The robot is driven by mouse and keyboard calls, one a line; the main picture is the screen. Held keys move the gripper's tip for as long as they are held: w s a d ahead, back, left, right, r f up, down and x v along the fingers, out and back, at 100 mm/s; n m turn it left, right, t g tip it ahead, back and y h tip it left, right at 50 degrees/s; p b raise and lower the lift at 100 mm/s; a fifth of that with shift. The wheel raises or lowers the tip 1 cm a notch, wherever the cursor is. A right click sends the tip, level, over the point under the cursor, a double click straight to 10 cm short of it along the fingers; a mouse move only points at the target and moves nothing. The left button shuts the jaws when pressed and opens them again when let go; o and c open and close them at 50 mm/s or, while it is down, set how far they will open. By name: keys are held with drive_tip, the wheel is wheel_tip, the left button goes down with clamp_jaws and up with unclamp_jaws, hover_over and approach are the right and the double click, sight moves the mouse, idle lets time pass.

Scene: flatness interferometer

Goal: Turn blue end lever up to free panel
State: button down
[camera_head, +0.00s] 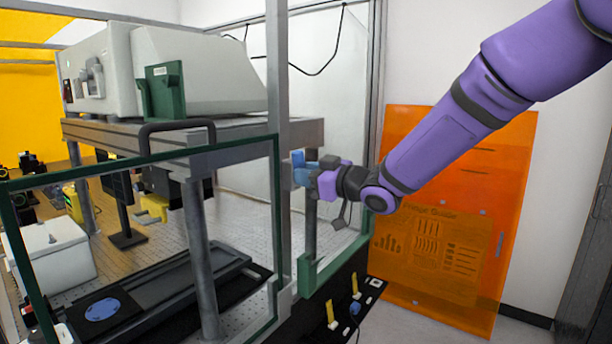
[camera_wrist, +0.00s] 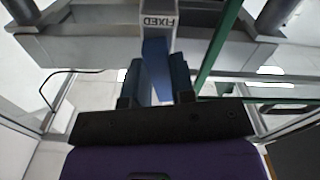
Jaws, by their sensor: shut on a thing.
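The blue end lever (camera_head: 299,167) is on the grey upright post at the right end of the green-framed clear panel (camera_head: 150,200). My gripper (camera_head: 312,172) reaches it from the right and is shut on it. The green edge of the panel (camera_wrist: 218,45) runs just right of the fingers in the wrist view.
A grey post (camera_head: 278,120) stands directly left of my gripper. A second clear panel with a green lower rail (camera_head: 335,262) is below it. An orange translucent sheet (camera_head: 455,200) leans on the wall at right. A black strip with yellow levers (camera_head: 355,285) lies lower down.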

drive_tip(key=shift+w+d+f+m, duration=0.1)
drive_tip(key=shift+m, duration=0.9)
drive_tip(key=c, duration=1)
unclamp_jaws()
drive_tip(key=shift+o, duration=0.2)
drive_tip(key=v, duration=1)
drive_tip(key=shift+s+d, duration=0.3)
drive_tip(key=shift+d, duration=0.1)
